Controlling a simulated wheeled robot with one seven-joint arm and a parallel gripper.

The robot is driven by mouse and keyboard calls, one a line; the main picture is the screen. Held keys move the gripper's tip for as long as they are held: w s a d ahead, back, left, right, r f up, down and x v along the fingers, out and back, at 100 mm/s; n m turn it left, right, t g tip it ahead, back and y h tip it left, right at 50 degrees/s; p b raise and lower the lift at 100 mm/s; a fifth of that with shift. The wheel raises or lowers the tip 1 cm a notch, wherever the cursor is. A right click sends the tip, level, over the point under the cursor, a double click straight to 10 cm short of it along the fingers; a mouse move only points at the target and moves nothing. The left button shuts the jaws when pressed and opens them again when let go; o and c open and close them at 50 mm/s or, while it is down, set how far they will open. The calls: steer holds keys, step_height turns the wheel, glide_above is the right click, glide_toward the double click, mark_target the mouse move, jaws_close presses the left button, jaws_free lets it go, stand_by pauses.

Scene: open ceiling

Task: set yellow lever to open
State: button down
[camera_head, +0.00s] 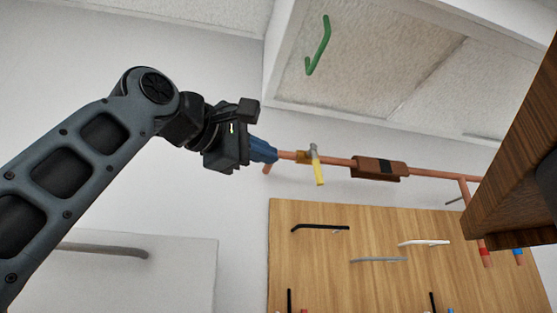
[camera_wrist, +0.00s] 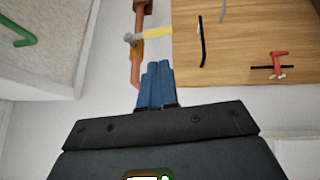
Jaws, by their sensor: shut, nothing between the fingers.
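The yellow lever (camera_head: 319,173) sits on a brass valve (camera_head: 304,157) in a copper pipe (camera_head: 335,160). In the head view its handle hangs down from the pipe, crosswise to it. In the wrist view the yellow lever (camera_wrist: 157,32) points right from the pipe, above the fingertips. My gripper (camera_head: 272,152) has blue fingers and is left of the valve, close to the pipe's left end. In the wrist view my gripper (camera_wrist: 155,70) is shut and empty, with its tips a short way below the valve. I cannot tell whether the fingers touch the pipe.
A brown box-like fitting (camera_head: 379,168) sits on the pipe right of the valve. A wooden board (camera_head: 330,215) with black, white and grey handles is below. A green handle (camera_head: 319,45) is above. A dark wooden piece (camera_head: 520,150) blocks the right side.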

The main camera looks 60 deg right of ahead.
mark_target(316, 174)
steer(key=p+x, duration=0.2)
steer(key=x, duration=1.1)
steer(key=shift+s, duration=0.1)
